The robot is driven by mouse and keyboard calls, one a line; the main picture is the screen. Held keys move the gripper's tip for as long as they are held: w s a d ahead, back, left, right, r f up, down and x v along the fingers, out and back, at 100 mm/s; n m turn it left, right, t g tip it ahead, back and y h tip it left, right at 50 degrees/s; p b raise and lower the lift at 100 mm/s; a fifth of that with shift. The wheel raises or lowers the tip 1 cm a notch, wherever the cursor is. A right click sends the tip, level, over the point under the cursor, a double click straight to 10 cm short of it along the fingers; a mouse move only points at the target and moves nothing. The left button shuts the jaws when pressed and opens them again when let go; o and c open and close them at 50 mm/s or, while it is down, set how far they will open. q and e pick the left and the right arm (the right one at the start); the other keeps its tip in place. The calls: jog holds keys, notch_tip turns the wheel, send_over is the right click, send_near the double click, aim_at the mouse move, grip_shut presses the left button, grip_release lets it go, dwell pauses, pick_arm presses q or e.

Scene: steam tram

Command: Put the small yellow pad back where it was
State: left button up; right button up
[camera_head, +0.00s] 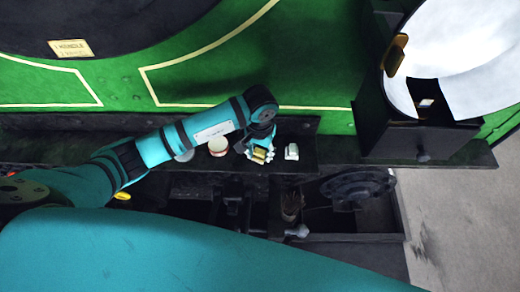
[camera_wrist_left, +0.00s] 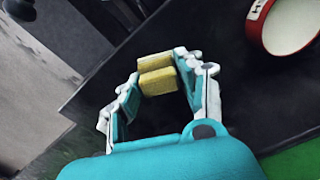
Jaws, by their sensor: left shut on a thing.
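The small yellow pad (camera_wrist_left: 158,83) is between the fingertips of my left gripper (camera_wrist_left: 164,84) in the left wrist view. It looks like a yellow block with a dark line across it. In the head view the pad (camera_head: 260,154) shows at the tip of my left gripper (camera_head: 262,149), over the dark shelf (camera_head: 338,150). The gripper is shut on it. I cannot tell whether the pad touches the shelf. My right gripper is not in view.
A white and red round container (camera_head: 219,146) stands left of the gripper and shows in the wrist view (camera_wrist_left: 287,22). A small white object (camera_head: 291,152) is close on its right. A black box (camera_head: 408,140) stands farther right. The green wall (camera_head: 200,65) rises behind.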

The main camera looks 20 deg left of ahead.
aim_at(256, 149)
pick_arm(q)
jog(key=shift+s+a+f, duration=0.1)
jog(key=shift+a+f, duration=0.15)
jog(key=shift+f, duration=0.05)
jog(key=o, duration=0.8)
jog(key=shift+a+r, duration=0.1)
jog(key=shift+a, duration=0.1)
jog(key=shift+o, duration=1.1)
jog(key=shift+a, duration=0.15)
jog(key=shift+o, duration=0.4)
jog(key=shift+w, duration=0.3)
jog(key=shift+r, duration=0.3)
notch_tip(256, 149, up, 11)
jog(key=b, duration=0.4)
jog(key=shift+f, duration=0.2)
jog(key=shift+s+r, duration=0.15)
jog(key=shift+r, duration=0.4)
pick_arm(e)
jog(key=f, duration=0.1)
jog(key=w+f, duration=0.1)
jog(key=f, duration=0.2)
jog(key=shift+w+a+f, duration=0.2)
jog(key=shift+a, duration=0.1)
